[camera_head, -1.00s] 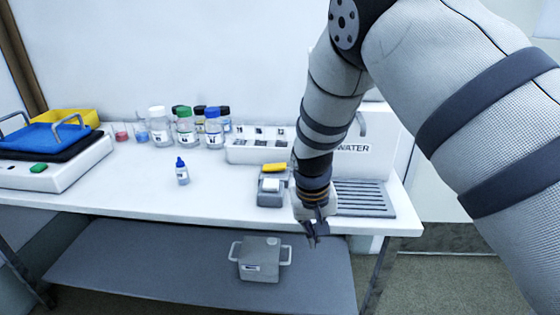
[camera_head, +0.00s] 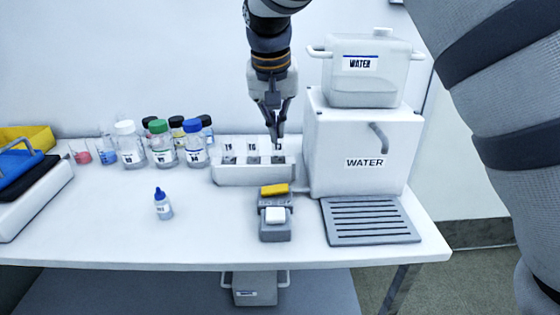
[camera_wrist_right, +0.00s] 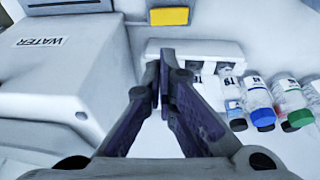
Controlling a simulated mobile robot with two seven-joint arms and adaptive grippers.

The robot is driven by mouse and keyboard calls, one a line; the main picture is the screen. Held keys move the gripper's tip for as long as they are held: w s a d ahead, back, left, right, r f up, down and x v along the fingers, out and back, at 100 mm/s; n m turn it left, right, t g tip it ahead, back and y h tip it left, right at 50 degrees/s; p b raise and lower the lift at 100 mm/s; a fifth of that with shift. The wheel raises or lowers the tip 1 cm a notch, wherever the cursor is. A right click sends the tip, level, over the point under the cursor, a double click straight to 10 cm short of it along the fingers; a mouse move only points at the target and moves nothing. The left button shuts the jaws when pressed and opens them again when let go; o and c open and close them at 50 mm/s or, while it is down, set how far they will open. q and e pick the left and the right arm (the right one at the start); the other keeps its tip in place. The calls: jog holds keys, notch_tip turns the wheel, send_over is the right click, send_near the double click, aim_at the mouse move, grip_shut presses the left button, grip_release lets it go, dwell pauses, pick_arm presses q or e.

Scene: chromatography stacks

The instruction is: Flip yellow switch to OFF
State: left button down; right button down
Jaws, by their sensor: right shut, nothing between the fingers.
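The yellow switch (camera_head: 274,190) sits at the back of a small grey box (camera_head: 275,233) on the table, behind a white switch (camera_head: 275,215). The yellow switch also shows at the top of the right wrist view (camera_wrist_right: 169,16). My right gripper (camera_head: 277,135) is shut and empty, pointing down. In the head view its tips appear just above the white rack, beyond the yellow switch and apart from it. In the right wrist view the closed fingers (camera_wrist_right: 164,88) are below the yellow switch in the picture. My left gripper is not in view.
A white rack (camera_head: 238,175) with labelled slots stands behind the switch box. A WATER dispenser (camera_head: 340,140) and grated drip tray (camera_head: 370,220) stand to the right. Several capped bottles (camera_head: 163,150) are at the back left. A small blue-capped bottle (camera_head: 163,205) stands on open table.

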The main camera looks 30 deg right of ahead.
send_near(282, 185)
jog(key=x, duration=0.3)
jog(key=w+b+x, duration=0.1)
jog(key=x, duration=0.1)
jog(key=shift+d+f, duration=0.15)
jog(key=shift+d, duration=0.3)
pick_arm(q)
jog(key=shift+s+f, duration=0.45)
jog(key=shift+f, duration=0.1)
pick_arm(e)
jog(key=shift+d+f, duration=0.1)
jog(key=shift+f, duration=0.35)
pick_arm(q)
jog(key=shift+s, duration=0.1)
